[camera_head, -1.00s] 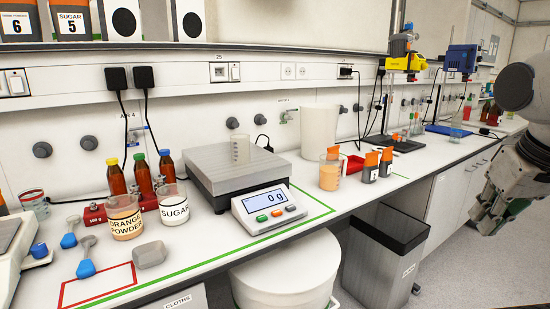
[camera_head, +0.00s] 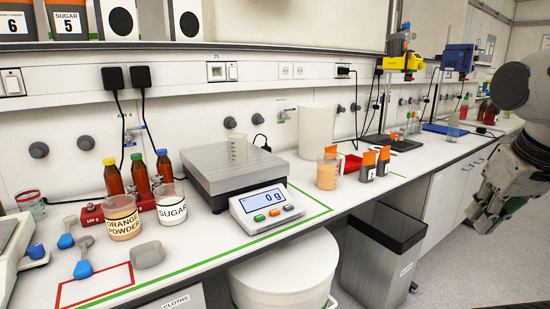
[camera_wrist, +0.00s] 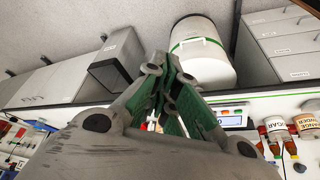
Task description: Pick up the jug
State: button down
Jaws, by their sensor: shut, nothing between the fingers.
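A tall plain white vessel (camera_head: 318,133), which looks like the jug, stands upright on the bench behind the scale. A small clear beaker (camera_head: 238,148) stands on the scale plate. My gripper (camera_head: 482,212) is at the far right of the head view, in front of the bench and well apart from the white vessel. In the wrist view my gripper (camera_wrist: 168,75) is shut and empty, its green-padded fingers together.
The scale (camera_head: 215,172) with its display (camera_head: 268,203) fills the middle of the bench. A grey bin (camera_head: 385,260) and a white drum (camera_head: 285,272) are below the bench edge.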

aim_at(328, 164)
jog(key=i+l+u, duration=0.25)
jog(key=i, duration=0.15)
jog(key=i+l+u, duration=0.2)
jog(key=i, duration=0.25)
jog(key=j, duration=0.1)
